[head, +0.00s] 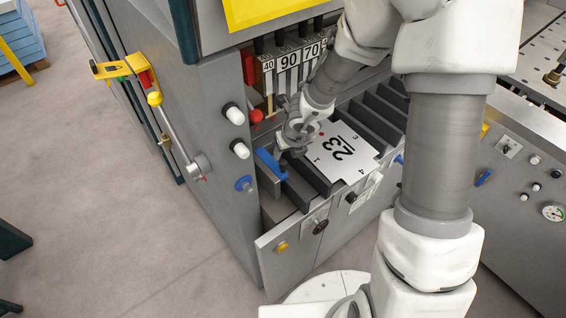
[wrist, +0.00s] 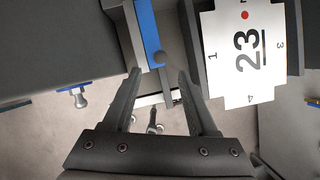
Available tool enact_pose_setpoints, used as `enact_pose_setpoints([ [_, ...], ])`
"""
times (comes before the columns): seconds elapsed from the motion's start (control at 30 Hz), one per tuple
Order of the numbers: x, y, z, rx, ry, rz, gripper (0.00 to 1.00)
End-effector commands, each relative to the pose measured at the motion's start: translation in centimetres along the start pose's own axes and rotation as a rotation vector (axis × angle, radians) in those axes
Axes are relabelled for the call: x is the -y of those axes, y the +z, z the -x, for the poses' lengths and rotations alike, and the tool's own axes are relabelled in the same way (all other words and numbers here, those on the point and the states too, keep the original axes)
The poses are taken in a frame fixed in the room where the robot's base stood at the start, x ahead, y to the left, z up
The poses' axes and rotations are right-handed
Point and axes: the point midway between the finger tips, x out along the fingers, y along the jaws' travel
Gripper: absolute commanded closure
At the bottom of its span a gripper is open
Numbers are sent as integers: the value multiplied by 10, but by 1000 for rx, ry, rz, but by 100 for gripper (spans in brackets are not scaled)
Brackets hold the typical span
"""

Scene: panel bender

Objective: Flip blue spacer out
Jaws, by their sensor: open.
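The blue spacer (head: 268,163) is a narrow blue bar at the left end of the open drawer, beside the dark dividers. My gripper (head: 281,160) is over the drawer close to the blue spacer. In the wrist view my gripper (wrist: 158,74) is open, with one finger on each side of the spacer's rounded end and nothing between them clearly held. Contact cannot be told.
A white plate marked 23 (head: 342,152) lies on the dark dividers just right of my gripper. The drawer (head: 290,250) has a grey front with a yellow button. The machine's side panel (head: 205,130) with white knobs and a blue knob (head: 244,183) stands close at left.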

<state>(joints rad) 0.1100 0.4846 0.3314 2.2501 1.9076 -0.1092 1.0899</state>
Motion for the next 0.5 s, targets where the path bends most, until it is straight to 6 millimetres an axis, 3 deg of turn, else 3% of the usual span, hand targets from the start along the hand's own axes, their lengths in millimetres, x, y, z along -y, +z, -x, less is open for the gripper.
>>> enact_pose_setpoints([
  [0.17, -1, 0, -12, -1, -1, 5, 42],
  [0.3, 0, -3, -44, -2, -1, 3, 42],
  [0.5, 0, -2, -76, -1, -2, 3, 42],
])
